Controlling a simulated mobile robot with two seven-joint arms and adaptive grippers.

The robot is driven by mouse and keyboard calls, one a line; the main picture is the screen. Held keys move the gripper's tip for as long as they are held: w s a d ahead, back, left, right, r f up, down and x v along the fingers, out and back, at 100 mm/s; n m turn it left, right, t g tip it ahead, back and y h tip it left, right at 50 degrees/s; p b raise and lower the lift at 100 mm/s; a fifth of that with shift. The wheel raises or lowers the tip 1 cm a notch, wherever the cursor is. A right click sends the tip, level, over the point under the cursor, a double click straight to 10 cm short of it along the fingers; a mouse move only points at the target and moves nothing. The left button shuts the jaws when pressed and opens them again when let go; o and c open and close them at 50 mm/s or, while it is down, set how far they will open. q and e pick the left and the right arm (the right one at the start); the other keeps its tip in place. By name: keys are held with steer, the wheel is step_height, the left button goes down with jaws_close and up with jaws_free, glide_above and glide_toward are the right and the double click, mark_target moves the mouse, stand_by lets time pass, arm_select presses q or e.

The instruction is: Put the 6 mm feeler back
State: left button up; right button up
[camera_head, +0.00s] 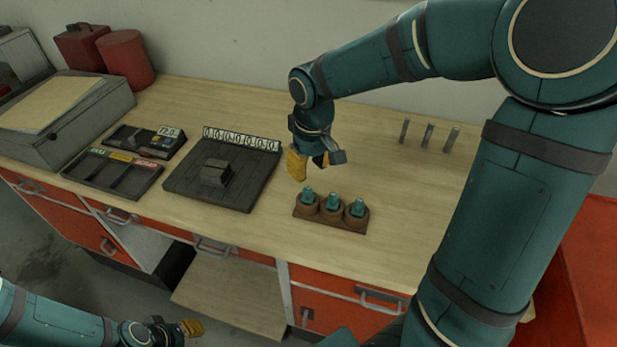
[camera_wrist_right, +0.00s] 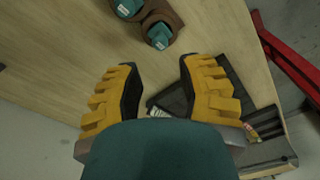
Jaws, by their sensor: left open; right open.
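A brown rack (camera_head: 330,213) with three round sockets stands near the table's front edge. Three teal-handled pieces (camera_head: 332,201) stand upright in it, one per socket; their small labels are unreadable, so I cannot tell which is the 6 mm feeler. Two teal pieces (camera_wrist_right: 159,36) show at the top of the right wrist view. My right gripper (camera_head: 308,165) is open and empty above the table, just behind the rack; its yellow fingers (camera_wrist_right: 160,95) are spread with nothing between. My left gripper (camera_head: 190,328) is low at the bottom left, in front of the bench, open and empty.
A dark plate (camera_head: 235,190) with a grey block (camera_head: 216,173) and a digit strip lies left of the rack. Left of it are a display device (camera_head: 145,140) and a tray (camera_head: 112,175) with coloured labels. Several slim grey pins (camera_head: 428,135) stand at the back right.

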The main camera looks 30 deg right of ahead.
mark_target(310, 191)
step_height(310, 191, up, 4)
steer(key=shift+s+f, duration=0.1)
steer(key=shift+s, duration=0.05)
steer(key=shift+f, duration=0.1)
stand_by(0.5)
